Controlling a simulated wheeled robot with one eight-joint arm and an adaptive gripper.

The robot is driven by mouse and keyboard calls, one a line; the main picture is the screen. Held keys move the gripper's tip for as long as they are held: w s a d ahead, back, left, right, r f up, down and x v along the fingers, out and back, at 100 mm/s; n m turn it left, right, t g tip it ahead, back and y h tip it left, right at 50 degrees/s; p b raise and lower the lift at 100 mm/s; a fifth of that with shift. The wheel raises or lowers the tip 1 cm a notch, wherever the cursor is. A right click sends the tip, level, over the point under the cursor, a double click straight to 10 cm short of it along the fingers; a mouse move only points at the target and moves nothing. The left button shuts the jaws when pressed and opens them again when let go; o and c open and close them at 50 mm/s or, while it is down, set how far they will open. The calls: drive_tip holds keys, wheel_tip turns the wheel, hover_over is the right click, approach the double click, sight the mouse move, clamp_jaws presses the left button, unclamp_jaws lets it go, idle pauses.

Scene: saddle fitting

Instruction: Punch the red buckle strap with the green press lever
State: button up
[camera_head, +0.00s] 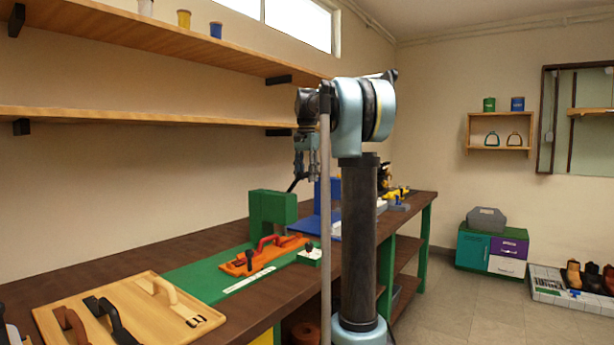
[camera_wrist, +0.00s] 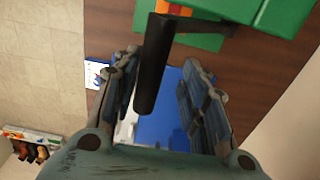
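The green press (camera_head: 273,212) stands on the workbench at the back of a green mat. Its lever (camera_wrist: 152,72) has a dark handle, seen close up in the wrist view, with a rod running to the green body (camera_wrist: 287,22). My gripper (camera_head: 306,152) is above and beside the press, pointing down. In the wrist view, my gripper (camera_wrist: 160,62) is open, with the handle between its fingers, nearer the left one; contact cannot be told. A red strap (camera_head: 267,242) lies on an orange holder (camera_head: 240,268) in front of the press.
A blue press (camera_head: 330,192) stands behind the green one, partly hidden by my arm. A wooden shelf (camera_head: 150,118) runs along the wall above.

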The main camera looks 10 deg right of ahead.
drive_tip(key=shift+r, duration=0.1)
drive_tip(key=shift+r, duration=2.9)
drive_tip(key=shift+s, duration=0.1)
